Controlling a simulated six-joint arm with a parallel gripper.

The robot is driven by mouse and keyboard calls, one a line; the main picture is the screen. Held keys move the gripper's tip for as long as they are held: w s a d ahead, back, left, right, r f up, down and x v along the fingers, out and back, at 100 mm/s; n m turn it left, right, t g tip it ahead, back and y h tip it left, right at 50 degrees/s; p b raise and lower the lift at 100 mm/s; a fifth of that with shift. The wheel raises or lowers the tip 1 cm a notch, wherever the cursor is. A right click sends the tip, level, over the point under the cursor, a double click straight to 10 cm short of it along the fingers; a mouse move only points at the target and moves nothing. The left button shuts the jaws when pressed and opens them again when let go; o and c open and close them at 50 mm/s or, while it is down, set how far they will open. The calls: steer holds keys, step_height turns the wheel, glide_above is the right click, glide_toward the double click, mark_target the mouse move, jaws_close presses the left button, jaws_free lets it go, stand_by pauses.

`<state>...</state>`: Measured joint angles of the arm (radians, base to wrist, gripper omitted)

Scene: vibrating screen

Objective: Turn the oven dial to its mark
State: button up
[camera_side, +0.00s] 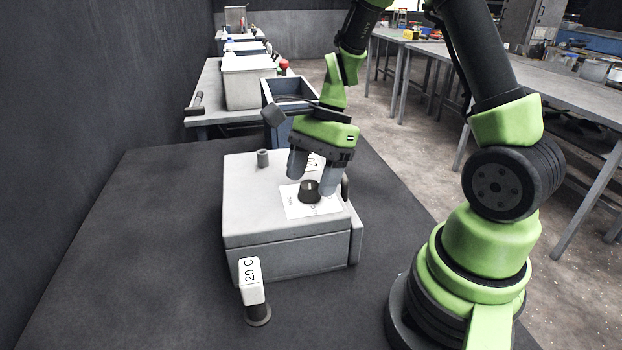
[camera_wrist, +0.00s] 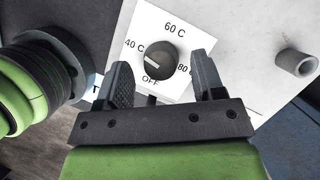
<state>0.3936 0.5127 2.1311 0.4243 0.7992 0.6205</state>
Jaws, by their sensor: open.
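The oven dial (camera_side: 309,191) is a round black knob on a white label (camera_side: 295,207) on top of a grey oven box (camera_side: 285,239). In the wrist view the dial (camera_wrist: 157,58) has a white pointer line towards the lower left, between 40 C and OFF. The label (camera_wrist: 178,20) also reads 60 C at the top and 80 at the right, partly hidden by a finger. My gripper (camera_side: 311,184) points down over the dial. In the wrist view my gripper (camera_wrist: 162,75) is open, one finger either side of the dial, with visible gaps.
A short grey peg (camera_side: 263,158) rises from the box top. The dark table (camera_side: 150,240) is clear at the left.

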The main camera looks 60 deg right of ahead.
steer(key=shift+a+f, duration=0.2)
steer(key=shift+f, duration=0.3)
steer(key=shift+c, duration=0.3)
steer(key=c, duration=0.8)
